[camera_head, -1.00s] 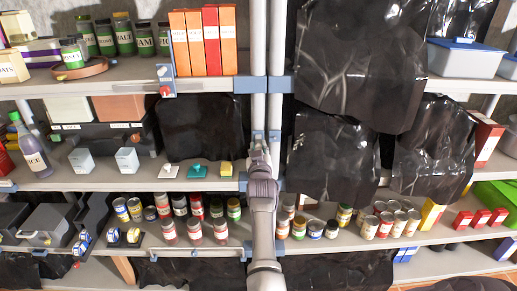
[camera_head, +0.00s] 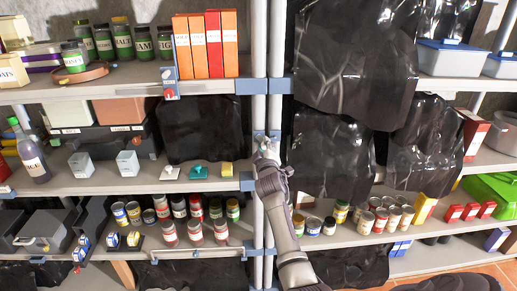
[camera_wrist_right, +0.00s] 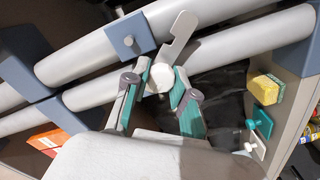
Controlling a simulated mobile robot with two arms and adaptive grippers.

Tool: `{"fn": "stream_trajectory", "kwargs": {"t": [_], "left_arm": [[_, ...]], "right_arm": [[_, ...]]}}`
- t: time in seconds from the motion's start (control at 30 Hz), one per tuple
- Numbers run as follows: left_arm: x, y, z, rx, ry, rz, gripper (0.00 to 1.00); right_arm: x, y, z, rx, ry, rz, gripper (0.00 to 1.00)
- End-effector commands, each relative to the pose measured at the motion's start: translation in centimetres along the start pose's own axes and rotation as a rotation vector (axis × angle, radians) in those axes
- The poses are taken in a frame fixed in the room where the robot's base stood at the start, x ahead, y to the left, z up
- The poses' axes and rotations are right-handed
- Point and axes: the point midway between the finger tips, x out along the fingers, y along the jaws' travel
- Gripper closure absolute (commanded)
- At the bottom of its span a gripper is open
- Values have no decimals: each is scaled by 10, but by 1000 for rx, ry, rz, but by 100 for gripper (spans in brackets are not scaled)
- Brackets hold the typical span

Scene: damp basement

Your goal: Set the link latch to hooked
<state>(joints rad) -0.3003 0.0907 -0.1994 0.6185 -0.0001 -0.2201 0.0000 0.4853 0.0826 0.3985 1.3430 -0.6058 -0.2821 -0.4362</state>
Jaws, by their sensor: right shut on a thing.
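The link latch shows in the right wrist view as a pale grey hooked plate (camera_wrist_right: 179,38) with a round white knob (camera_wrist_right: 161,77). Its hooked end stands clear of the small grey stud (camera_wrist_right: 129,41) on the neighbouring post. My right gripper (camera_wrist_right: 158,86) is shut on the knob, one finger on each side. In the head view my right gripper (camera_head: 265,148) is at the twin upright posts, in front of the middle shelf; the latch there is small and mostly hidden by it. My left gripper is not in view.
The twin grey posts (camera_head: 259,105) stand between two shelf bays. A yellow sponge (camera_head: 227,169) and a teal item (camera_head: 198,171) lie on the shelf left of the gripper. Jars and cans (camera_head: 384,220) fill the lower shelf. Black sheeting (camera_head: 332,150) hangs to the right.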

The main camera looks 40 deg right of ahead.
Motion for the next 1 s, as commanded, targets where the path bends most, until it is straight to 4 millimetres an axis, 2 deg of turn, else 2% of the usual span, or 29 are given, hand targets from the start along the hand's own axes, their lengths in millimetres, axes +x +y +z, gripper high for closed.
{"fn": "stream_trajectory", "kwargs": {"t": [0.43, 0.7, 1.0], "left_arm": [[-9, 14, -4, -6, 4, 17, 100], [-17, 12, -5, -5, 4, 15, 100], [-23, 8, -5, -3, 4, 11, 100]], "right_arm": [[0, 12, 0, -429, 0, 2, 100], [1, 18, -2, -653, 0, 2, 100], [1, 21, -4, -814, -1, 5, 100]]}}
